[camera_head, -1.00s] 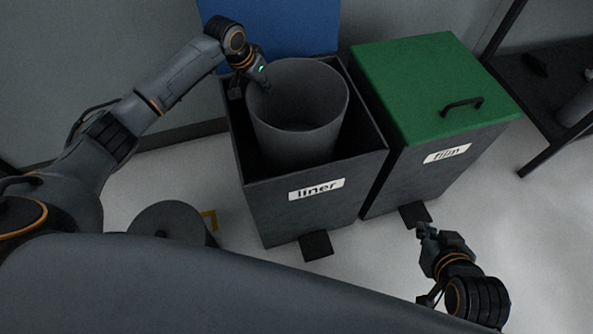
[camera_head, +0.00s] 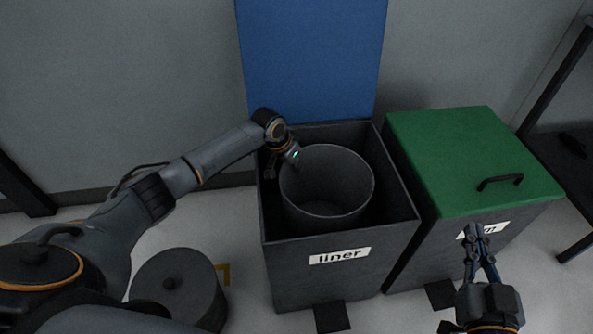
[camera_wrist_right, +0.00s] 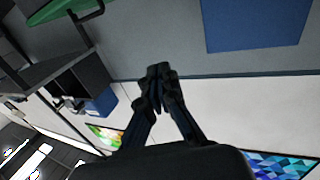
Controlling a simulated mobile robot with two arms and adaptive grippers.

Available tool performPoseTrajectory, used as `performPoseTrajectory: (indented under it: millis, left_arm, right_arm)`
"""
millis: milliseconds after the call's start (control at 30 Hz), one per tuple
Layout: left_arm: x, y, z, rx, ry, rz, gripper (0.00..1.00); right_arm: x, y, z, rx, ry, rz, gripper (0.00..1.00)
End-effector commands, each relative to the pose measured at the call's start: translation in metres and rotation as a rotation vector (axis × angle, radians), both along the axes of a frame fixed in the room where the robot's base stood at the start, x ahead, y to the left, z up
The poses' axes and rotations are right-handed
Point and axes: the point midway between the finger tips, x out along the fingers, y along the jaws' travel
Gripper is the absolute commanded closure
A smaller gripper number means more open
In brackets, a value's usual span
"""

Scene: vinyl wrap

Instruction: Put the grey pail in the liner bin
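The grey pail (camera_head: 325,205) is upright inside the open liner bin (camera_head: 340,283), a dark box with a "liner" label and its blue lid (camera_head: 312,60) raised behind. I cannot tell whether the pail's base touches the bin floor. My left gripper (camera_head: 286,168) is at the pail's left rim, its fingers either side of the wall, and looks shut on it. My right gripper (camera_head: 474,232) is in front of the film bin, empty, its fingertips together; they also show in the right wrist view (camera_wrist_right: 160,72).
The film bin (camera_head: 425,245) with a closed green lid (camera_head: 470,160) stands close on the right. A dark round lidded container (camera_head: 180,285) is on the floor at left, by a yellow floor mark (camera_head: 224,273). A dark shelf (camera_head: 562,165) stands at far right.

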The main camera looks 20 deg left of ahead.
Motion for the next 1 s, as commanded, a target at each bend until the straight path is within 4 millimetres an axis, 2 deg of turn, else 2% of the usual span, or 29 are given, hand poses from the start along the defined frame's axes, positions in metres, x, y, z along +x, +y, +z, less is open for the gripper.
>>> performPoseTrajectory:
  millis: [200, 533, 667, 700, 1000]
  left_arm:
    - [0.001, -0.001, -0.010, -0.002, -0.002, 0.001, 1.00]
    - [0.001, -0.001, -0.012, -0.003, -0.002, 0.000, 1.00]
    - [0.000, 0.000, -0.013, 0.000, 0.000, 0.000, 0.75]
    - [0.000, 0.000, -0.013, 0.000, 0.000, 0.000, 0.72]
    - [0.000, 0.000, -0.012, 0.000, -0.001, -0.001, 0.72]
  right_arm:
    - [0.000, 0.003, 0.019, 0.027, -0.105, 0.006, 1.00]
    - [0.000, 0.003, 0.020, 0.027, -0.107, 0.006, 1.00]
    - [0.000, 0.003, 0.020, 0.028, -0.106, 0.006, 1.00]
    - [0.000, 0.003, 0.020, 0.027, -0.107, 0.006, 1.00]
    - [0.000, 0.003, 0.020, 0.028, -0.106, 0.006, 1.00]
